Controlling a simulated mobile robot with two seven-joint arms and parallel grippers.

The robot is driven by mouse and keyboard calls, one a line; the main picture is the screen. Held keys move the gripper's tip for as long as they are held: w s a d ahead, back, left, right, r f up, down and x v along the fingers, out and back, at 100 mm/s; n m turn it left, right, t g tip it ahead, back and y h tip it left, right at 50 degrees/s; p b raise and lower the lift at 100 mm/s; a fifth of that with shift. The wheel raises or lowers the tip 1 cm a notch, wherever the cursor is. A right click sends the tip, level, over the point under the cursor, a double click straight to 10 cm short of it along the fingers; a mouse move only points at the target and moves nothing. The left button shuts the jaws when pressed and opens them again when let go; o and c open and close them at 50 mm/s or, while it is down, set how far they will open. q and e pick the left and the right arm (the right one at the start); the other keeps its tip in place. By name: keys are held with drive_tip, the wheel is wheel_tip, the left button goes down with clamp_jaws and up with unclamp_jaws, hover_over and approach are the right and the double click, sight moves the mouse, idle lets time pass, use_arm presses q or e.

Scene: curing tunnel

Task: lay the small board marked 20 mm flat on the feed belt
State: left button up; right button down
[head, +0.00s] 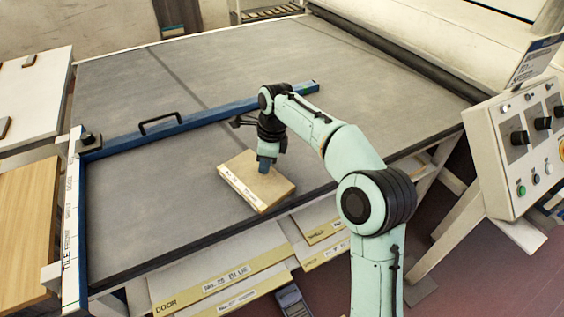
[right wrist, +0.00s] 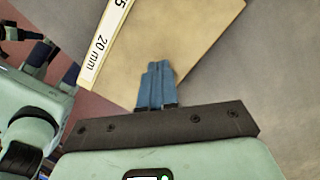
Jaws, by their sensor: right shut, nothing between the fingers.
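The small board (head: 243,184) is a tan block with a white label on its front edge. It lies flat on the grey feed belt (head: 170,205) near the belt's front edge. In the right wrist view the board (right wrist: 190,45) shows the label "20 mm" (right wrist: 103,42). My right gripper (head: 264,166) is over the board's upper face, its blue fingers (right wrist: 156,82) shut together with nothing between them. I cannot tell whether the fingertips touch the board. My left gripper is not in view.
A blue bar (head: 215,115) with a black handle (head: 160,123) crosses the belt behind the board. A control panel (head: 530,140) stands at right. Several labelled boards (head: 225,278) lie below the belt's front edge. The belt's far part (head: 350,60) is clear.

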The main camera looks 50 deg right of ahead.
sight(250, 174)
drive_tip(key=w+a, duration=0.1)
drive_tip(key=w+a+f, duration=0.1)
drive_tip(key=w, duration=0.1)
drive_tip(key=shift+a+f, duration=0.1)
drive_tip(key=shift+a, duration=0.25)
drive_tip(key=shift+s+f, duration=0.15)
drive_tip(key=shift+f, duration=0.15)
